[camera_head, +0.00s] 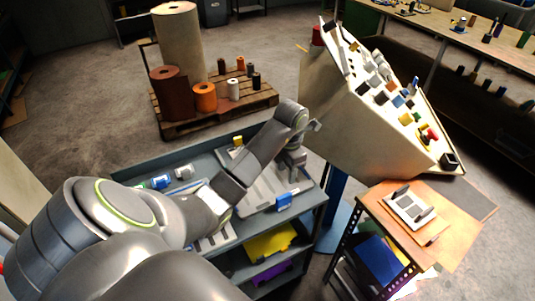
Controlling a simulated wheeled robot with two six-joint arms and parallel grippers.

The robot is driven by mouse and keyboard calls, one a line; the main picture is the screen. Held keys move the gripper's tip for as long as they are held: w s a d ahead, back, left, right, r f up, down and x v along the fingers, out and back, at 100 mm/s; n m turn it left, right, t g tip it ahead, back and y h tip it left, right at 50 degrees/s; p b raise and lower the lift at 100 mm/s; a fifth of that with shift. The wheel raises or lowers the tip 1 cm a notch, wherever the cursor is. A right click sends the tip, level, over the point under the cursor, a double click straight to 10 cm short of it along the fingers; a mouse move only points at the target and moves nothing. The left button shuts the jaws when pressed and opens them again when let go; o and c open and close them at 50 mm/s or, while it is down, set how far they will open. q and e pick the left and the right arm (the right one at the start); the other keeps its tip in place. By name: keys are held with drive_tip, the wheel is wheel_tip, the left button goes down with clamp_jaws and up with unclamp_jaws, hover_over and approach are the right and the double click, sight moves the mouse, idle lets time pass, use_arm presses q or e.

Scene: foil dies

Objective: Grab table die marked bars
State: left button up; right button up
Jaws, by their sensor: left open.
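My left arm reaches in from the left over a grey cart (323,197). My left gripper (292,176) is open, pointing down over the cart's top near its right end. I cannot tell whether anything lies between its fingers. On the small wooden side table (437,245) at the right lies a pale flat plate (403,205) with dark grips, which may be a die; no bars marking is readable. A small blue block (284,201) sits at the cart's front edge, just in front of the gripper. My right gripper is not in view.
A slanted cream console (340,118) with many small coloured parts stands just right of the gripper. A pallet (165,127) with foil rolls stands behind the cart. Yellow sheets (270,243) lie on the cart's lower shelf. Open floor lies at the back left.

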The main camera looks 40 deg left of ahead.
sight(284, 195)
use_arm(q)
wheel_tip(284, 195, down, 9)
drive_tip(key=b, duration=0.8)
drive_tip(key=shift+s+f+b, duration=0.2)
drive_tip(key=shift+f+b, duration=0.45)
drive_tip(key=shift+f, duration=0.5)
drive_tip(key=shift+f+p, duration=0.3)
drive_tip(key=shift+p, duration=0.2)
drive_tip(key=shift+f, duration=0.55)
clamp_jaws()
drive_tip(key=shift+w+a+r, duration=0.1)
drive_tip(key=shift+w+a, duration=0.05)
drive_tip(key=shift+w, duration=0.05)
